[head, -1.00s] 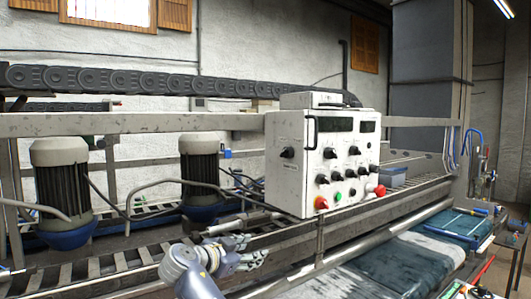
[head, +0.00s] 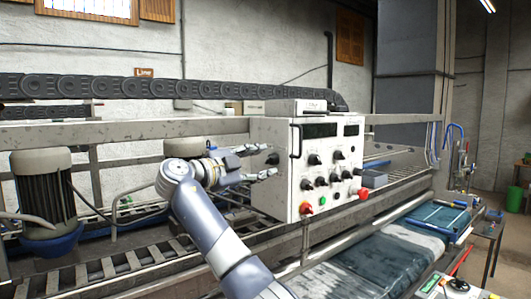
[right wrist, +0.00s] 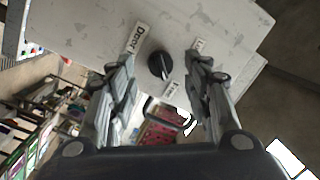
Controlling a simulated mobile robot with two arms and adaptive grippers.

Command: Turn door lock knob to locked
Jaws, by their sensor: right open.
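The door lock knob (head: 272,158) is a black knob on the left side face of the white control box (head: 258,130). In the right wrist view the knob (right wrist: 158,65) is seen face-on, beside a tilted label reading "Door". My right gripper (head: 260,162) is open and faces the knob from the left. In the wrist view its two fingers (right wrist: 162,64) stand on either side of the knob, apart from it. My left gripper is out of view.
The box's front panel carries several black knobs, a green button (head: 323,198) and red buttons. A conveyor frame (head: 130,270) runs below, and a grey motor (head: 42,185) stands at the left. A blue rug (head: 360,255) lies at lower right.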

